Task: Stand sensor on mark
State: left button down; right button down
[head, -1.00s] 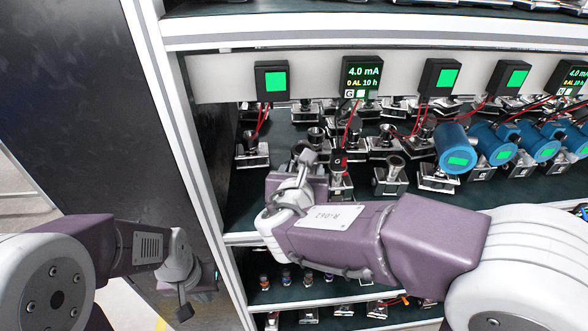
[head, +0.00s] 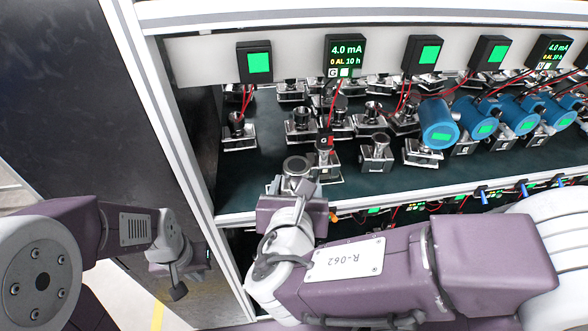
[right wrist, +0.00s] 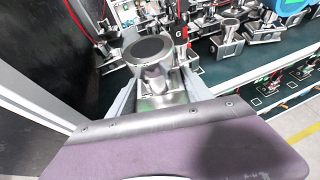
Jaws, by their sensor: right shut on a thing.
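A silver sensor with a round dark-topped cup and a square base (head: 297,164) is in my right gripper (head: 298,186), over the shelf's front edge. In the right wrist view the same sensor (right wrist: 149,54) stands between the jaws, which are shut on it; it looks roughly upright. Its underside is hidden. My left gripper (head: 190,275) hangs low at the left by the rack's side panel, apart from any sensor; its jaw gap is unclear. I cannot make out the mark for certain.
Several silver sensors (head: 376,152) and blue transmitters (head: 438,124) stand on the dark green shelf (head: 252,185). A red and black G tag (head: 325,143) is close behind the held sensor. Wires hang from displays (head: 347,56). A white upright (head: 180,150) bounds the left.

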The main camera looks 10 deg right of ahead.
jog(key=s+p, duration=0.1)
jog(key=s, duration=0.8)
jog(key=shift+s, duration=0.35)
